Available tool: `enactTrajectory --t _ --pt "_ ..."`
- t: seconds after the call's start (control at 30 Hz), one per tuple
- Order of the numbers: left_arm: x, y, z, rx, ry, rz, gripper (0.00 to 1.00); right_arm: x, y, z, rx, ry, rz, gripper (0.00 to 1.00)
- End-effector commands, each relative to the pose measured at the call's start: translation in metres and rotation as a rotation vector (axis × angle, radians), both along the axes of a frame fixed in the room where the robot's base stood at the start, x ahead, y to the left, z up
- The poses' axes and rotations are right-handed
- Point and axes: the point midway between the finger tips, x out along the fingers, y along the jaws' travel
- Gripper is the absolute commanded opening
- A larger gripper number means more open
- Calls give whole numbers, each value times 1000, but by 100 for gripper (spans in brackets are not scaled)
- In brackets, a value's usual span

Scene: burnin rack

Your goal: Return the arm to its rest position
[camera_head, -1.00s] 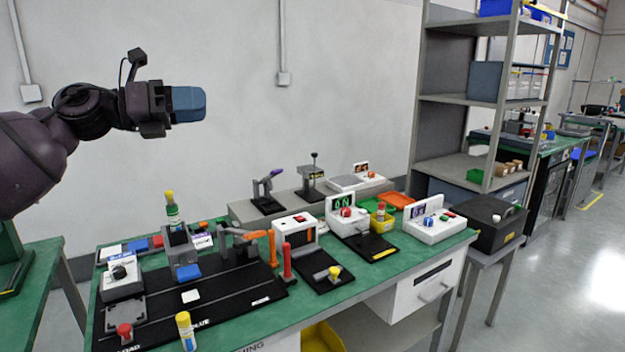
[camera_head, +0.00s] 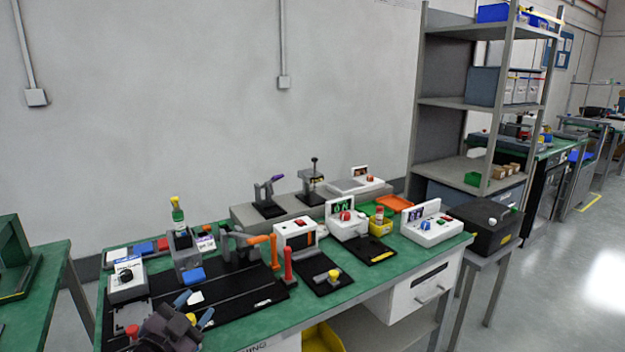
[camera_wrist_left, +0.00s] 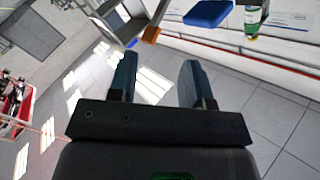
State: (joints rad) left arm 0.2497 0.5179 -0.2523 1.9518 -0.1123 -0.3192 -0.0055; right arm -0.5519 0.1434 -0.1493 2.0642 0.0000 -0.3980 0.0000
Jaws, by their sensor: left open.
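My left gripper (camera_head: 198,303) is low at the front left of the green bench (camera_head: 330,300), in front of the black mat. Its two blue fingers are apart and nothing shows between them. In the left wrist view the open fingers (camera_wrist_left: 156,58) point at the floor and the bench side, with an empty gap. My right gripper is in neither view.
Red and orange handles (camera_head: 287,264) rise mid-bench. A shelf rack (camera_head: 465,102) stands behind right. The wall area above the bench is free.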

Motion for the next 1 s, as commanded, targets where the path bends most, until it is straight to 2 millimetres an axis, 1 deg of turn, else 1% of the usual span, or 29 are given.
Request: enactTrajectory --t 0.03,0.1,0.17,0.2,0.27,0.3,0.37,0.57,0.6,0.7,0.8,0.9,1.0 --pt "-16 3 -19 -49 61 25 45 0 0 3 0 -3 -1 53" --pt "-37 7 -43 -108 138 57 45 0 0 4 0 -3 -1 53" --pt "-56 11 -63 -151 197 85 45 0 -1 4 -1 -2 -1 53" --pt "-69 13 -75 -180 234 103 45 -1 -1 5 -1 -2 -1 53" --pt "-89 16 -92 -221 283 130 45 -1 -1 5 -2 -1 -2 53" --pt "-103 18 -102 -248 314 149 45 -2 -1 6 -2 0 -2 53" --pt "-123 21 -117 -286 356 178 45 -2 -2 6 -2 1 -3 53" --pt "-198 33 -165 -374 492 292 45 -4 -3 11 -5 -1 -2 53" --pt "-213 35 -174 -386 519 317 45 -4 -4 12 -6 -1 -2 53" --pt "-250 39 -195 -410 584 370 45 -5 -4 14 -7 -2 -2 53" --pt "-278 42 -209 -423 634 406 45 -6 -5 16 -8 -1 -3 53" --pt "-298 44 -218 -424 667 428 45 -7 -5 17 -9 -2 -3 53" --pt "-307 46 -222 -420 683 437 45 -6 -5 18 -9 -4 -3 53"
